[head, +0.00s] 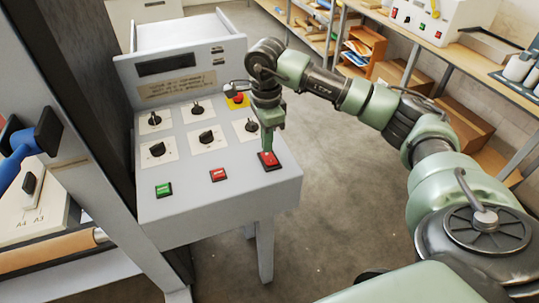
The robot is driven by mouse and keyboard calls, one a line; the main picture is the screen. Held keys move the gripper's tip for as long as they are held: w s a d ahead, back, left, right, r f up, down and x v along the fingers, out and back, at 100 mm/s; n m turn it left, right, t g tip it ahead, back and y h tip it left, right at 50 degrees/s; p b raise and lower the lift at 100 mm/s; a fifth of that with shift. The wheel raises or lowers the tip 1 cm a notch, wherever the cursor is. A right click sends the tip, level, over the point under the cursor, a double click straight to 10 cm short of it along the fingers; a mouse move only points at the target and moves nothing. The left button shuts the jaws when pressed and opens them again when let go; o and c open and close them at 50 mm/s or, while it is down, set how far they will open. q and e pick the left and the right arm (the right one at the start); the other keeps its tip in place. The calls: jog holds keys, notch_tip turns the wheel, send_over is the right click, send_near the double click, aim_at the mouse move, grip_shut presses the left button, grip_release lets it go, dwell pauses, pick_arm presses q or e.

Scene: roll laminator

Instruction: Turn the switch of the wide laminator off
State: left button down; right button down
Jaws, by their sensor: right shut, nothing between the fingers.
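The laminator's sloped grey control panel (240,192) stands in the middle of the head view. Its front row has a green switch (163,189), a red switch (217,174) and, at the right end, another red switch (272,163). My right gripper (267,149) is shut and empty, pointing down with its tips at the right-end red switch. The tips cover its far part, and I cannot tell whether they touch or press it. My left gripper is not in view.
Several black rotary knobs (206,137) sit behind the front switches. A dark upright frame (100,110) stands left of the panel. Shelves (455,55) line the right; the floor (330,205) between is clear.

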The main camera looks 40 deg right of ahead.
notch_tip(320, 180, up, 6)
jog(key=p, duration=0.2)
jog(key=shift+f+p, duration=0.25)
jog(key=shift+p, duration=0.15)
dwell(0.4)
